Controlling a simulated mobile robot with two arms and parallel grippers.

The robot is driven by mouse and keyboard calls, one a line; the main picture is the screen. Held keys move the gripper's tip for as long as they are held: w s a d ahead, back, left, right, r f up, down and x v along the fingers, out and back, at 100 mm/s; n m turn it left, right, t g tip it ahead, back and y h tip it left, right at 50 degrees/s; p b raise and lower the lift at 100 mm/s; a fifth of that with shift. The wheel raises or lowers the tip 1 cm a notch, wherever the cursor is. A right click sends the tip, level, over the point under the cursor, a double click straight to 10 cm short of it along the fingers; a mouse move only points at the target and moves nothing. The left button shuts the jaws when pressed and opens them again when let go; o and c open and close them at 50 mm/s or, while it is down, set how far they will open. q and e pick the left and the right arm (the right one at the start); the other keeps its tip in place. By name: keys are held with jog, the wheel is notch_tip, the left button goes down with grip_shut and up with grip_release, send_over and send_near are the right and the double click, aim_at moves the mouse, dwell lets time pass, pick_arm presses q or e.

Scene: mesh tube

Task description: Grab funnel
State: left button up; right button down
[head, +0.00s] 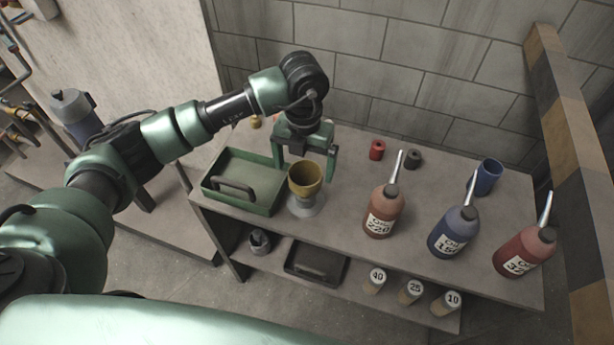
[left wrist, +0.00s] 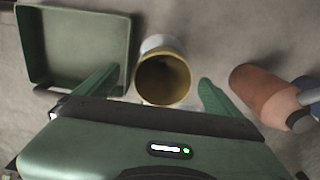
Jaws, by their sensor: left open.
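The funnel (head: 305,178) looks like a yellow-brown cup with an open round top, with a pale grey flared base under it. It stands upright on the table (head: 340,220), just right of the green tray. In the left wrist view the funnel (left wrist: 164,79) shows from above, mouth toward the camera, between the two green fingers. My left gripper (head: 304,163) is open at the far side of the funnel, one finger to each side of it. I see no contact; gaps show on both sides in the wrist view. My right gripper is out of view.
The green tray (head: 243,183) is close left of the funnel. Oil bottles stand to the right: brown (head: 383,213), blue (head: 452,232), red (head: 524,250). A blue cup (head: 487,177) and small red (head: 377,150) and dark (head: 412,159) cylinders are behind. A wall backs the table.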

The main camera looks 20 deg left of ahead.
pick_arm(q)
jog(key=shift+s+f, duration=0.15)
jog(key=shift+f, duration=0.3)
jog(key=f, duration=0.2)
jog(key=f+p, duration=0.1)
jog(key=shift+d+f, duration=0.2)
jog(key=shift+f, duration=0.75)
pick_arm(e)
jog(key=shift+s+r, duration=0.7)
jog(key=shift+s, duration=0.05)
pick_arm(q)
jog(key=c, duration=1.5)
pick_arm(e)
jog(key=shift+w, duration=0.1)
pick_arm(q)
jog(key=shift+r, duration=0.1)
